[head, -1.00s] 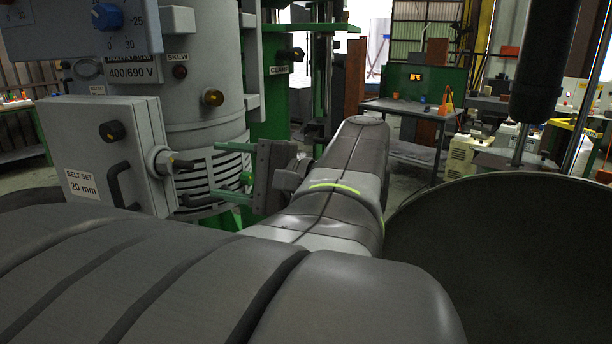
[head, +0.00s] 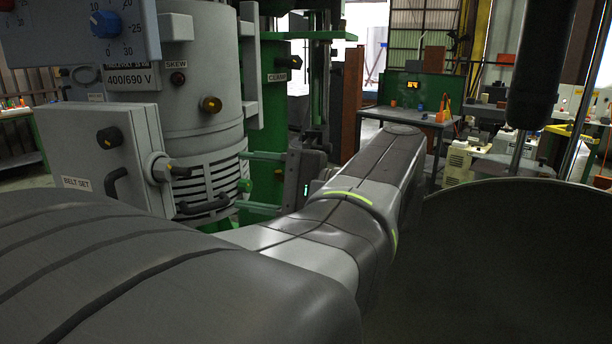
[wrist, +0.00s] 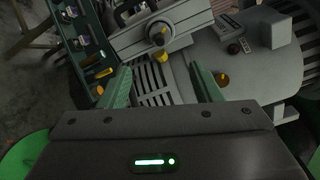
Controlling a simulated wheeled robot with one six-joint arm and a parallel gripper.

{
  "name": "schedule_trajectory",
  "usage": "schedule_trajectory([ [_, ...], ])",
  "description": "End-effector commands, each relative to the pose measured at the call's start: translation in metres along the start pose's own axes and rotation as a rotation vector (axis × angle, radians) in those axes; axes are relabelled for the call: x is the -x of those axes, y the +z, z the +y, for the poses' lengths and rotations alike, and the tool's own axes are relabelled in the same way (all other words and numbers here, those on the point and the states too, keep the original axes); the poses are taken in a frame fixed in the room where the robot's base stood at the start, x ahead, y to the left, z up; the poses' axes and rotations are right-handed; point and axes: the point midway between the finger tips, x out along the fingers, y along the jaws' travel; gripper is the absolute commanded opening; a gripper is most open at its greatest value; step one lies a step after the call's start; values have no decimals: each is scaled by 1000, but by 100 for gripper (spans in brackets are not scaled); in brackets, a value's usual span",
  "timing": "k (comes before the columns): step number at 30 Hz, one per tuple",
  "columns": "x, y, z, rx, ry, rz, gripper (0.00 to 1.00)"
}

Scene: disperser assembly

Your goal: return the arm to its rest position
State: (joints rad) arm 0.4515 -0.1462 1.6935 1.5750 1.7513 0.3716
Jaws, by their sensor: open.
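My arm (head: 345,225) reaches forward from the lower left and is bent at a joint with a yellow-green band. My gripper (head: 252,181) is at its far end, pointing left toward the vented lower part of a grey motor housing (head: 205,180). Its two green fingers are apart with nothing between them; the head view does not show how near their tips are to the housing. In the wrist view my gripper (wrist: 160,82) is also open and empty, facing grey machine parts with a yellow knob (wrist: 222,79).
A grey box labelled BELT SET (head: 105,150), with a knob and handles, stands left of my gripper. A large dark round vessel (head: 500,190) fills the lower right, beside my arm. A dark vertical cylinder (head: 540,65) hangs above it. A workbench (head: 400,112) stands behind.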

Motion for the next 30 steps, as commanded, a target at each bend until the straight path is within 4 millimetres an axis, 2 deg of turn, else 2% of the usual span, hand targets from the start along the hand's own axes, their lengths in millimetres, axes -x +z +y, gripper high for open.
schedule_trajectory([
  [8, -19, 1, 0, 0, 2, -4, 58],
  [30, -95, 1, 0, 0, 2, -5, 58],
])
